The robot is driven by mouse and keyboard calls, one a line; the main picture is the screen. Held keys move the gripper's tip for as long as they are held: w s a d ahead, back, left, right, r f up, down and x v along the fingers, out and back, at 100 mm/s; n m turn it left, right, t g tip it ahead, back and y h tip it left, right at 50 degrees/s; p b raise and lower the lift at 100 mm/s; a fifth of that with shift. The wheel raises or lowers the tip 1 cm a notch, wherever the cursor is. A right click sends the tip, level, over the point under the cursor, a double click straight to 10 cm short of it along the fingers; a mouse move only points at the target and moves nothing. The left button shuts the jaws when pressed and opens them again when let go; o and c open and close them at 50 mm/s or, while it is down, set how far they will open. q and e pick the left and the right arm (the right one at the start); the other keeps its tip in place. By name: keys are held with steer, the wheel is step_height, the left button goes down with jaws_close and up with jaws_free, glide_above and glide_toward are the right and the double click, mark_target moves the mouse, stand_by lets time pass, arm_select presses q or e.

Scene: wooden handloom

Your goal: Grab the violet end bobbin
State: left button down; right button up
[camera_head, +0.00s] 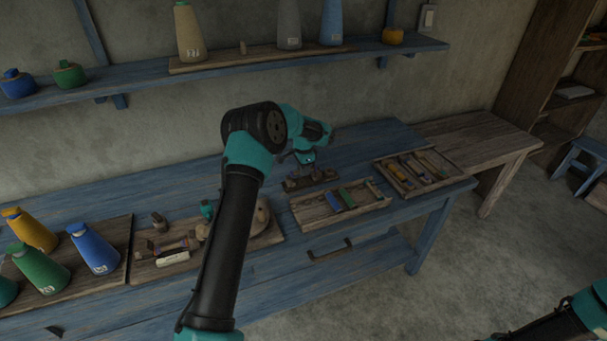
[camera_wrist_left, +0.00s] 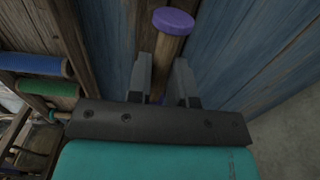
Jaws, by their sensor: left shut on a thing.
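The violet end bobbin (camera_wrist_left: 173,22) shows in the left wrist view as a wooden stick with a round violet cap. Its shaft stands between the two fingers of my left gripper (camera_wrist_left: 162,82), which is shut on it. The lower part of the shaft is hidden behind the gripper body. In the head view my left gripper (camera_head: 305,160) is at a small dark wooden rack (camera_head: 308,181) on the blue table. The bobbin is too small and dark there to make out clearly. Only part of my right arm shows at the lower right; its gripper is out of view.
A wooden tray (camera_head: 305,216) with blue and green spools lies just in front of the rack. Another tray (camera_head: 382,165) of several bobbins is to the right. Thread cones stand at the left, including a blue cone (camera_head: 93,249). A blue shelf (camera_head: 150,82) runs along the wall.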

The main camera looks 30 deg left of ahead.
arm_select(q)
steer(key=shift+s+d+r, duration=0.1)
steer(key=shift+s+r, duration=0.15)
steer(key=shift+r, duration=0.15)
steer(key=s+d, duration=0.2)
steer(key=s, duration=0.2)
steer(key=s+d+r, duration=0.1)
steer(key=s+d, duration=0.2)
steer(key=s, duration=0.1)
steer(key=s+d, duration=0.3)
steer(key=s, duration=0.2)
steer(key=shift+s+d+r, duration=0.1)
steer(key=shift+r, duration=0.05)
